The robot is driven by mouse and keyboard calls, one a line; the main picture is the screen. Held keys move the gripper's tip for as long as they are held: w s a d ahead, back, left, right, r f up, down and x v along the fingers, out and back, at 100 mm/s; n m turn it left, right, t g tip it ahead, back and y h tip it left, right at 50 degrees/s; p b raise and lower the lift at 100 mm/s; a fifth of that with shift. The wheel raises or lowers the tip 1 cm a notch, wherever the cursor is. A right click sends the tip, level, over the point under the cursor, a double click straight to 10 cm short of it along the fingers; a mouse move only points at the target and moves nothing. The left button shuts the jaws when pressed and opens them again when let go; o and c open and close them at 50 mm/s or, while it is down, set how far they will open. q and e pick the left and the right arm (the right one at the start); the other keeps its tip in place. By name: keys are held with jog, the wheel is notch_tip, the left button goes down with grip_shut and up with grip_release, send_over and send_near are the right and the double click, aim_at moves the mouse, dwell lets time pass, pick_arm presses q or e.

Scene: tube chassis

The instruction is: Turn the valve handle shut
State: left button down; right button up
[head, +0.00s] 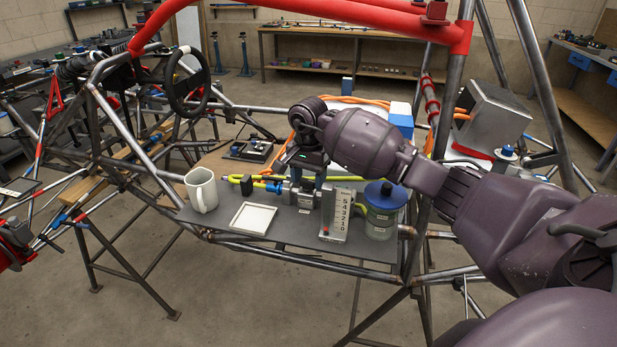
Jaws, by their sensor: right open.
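A small metal valve body (300,196) sits on the grey shelf plate (300,236) in the chassis, in line with a yellow hose (237,179) that has a blue fitting (273,187). My right gripper (306,178) points down just above the valve, its jaws open. The gripper covers the top of the valve, so I cannot make out the handle or its angle, or whether the jaws touch it. A scale block (340,214) marked with numbers stands just right of the valve.
A white mug (202,189) and a shallow white tray (253,219) stand left of the valve. A blue-lidded jar (381,212) stands at the right. Chassis tubes surround the plate, with a steering wheel (187,82) behind and a red padded bar (330,14) overhead.

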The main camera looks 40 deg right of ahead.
jog(key=c, duration=0.6)
pick_arm(q)
jog(key=shift+s+f, duration=0.15)
jog(key=shift+s, duration=0.2)
pick_arm(e)
jog(key=shift+c, duration=0.2)
